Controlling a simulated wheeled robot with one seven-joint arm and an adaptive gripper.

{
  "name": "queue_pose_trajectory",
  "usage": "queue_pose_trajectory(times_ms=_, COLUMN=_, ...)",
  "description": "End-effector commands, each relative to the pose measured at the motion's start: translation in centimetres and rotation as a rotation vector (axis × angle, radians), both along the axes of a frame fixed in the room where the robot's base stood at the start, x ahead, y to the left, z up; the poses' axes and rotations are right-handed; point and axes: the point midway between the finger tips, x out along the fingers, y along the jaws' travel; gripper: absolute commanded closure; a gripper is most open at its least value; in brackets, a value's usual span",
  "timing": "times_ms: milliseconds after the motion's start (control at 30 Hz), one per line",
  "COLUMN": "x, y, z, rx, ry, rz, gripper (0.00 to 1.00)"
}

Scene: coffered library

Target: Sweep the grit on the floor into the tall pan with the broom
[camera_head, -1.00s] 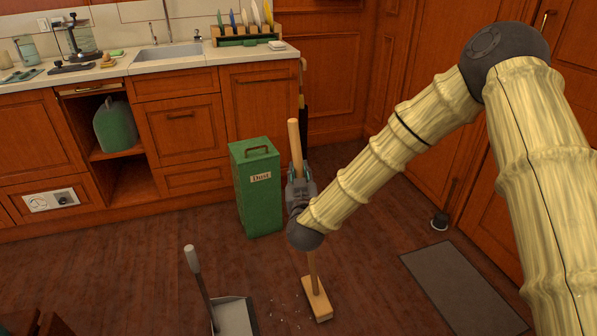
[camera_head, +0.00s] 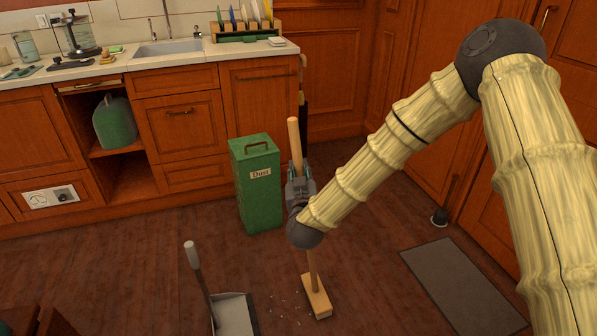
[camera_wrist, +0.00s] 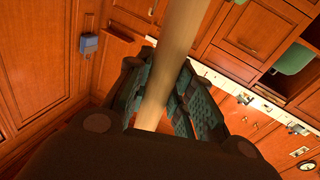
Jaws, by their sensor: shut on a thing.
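My gripper (camera_head: 300,180) is shut on the wooden handle of the broom (camera_head: 317,297) and holds it nearly upright. The broom's pale block head rests at the floor, right of the grit. The handle (camera_wrist: 170,60) also crosses the wrist view between the gripper's fingers (camera_wrist: 160,105). The grit (camera_head: 285,300) is a thin scatter of pale specks on the dark floor between the broom head and the pan. The tall pan (camera_head: 234,314) is grey with a long upright handle, left of the grit. Its lower part is cut off by the frame edge.
A green dust bin (camera_head: 258,185) stands behind my gripper by the cabinets. A grey mat (camera_head: 460,285) lies on the floor at the right. A dark stool-like piece (camera_head: 40,322) shows at the lower left. The floor around the broom head is otherwise clear.

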Motion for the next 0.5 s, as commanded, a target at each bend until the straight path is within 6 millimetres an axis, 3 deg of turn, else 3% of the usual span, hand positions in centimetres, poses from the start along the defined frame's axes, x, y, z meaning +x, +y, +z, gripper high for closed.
queue_pose_trajectory(times_ms=500, x=-0.5, y=1.6, z=0.3, rx=-0.001, ry=-0.003, rz=0.000, gripper=1.00)
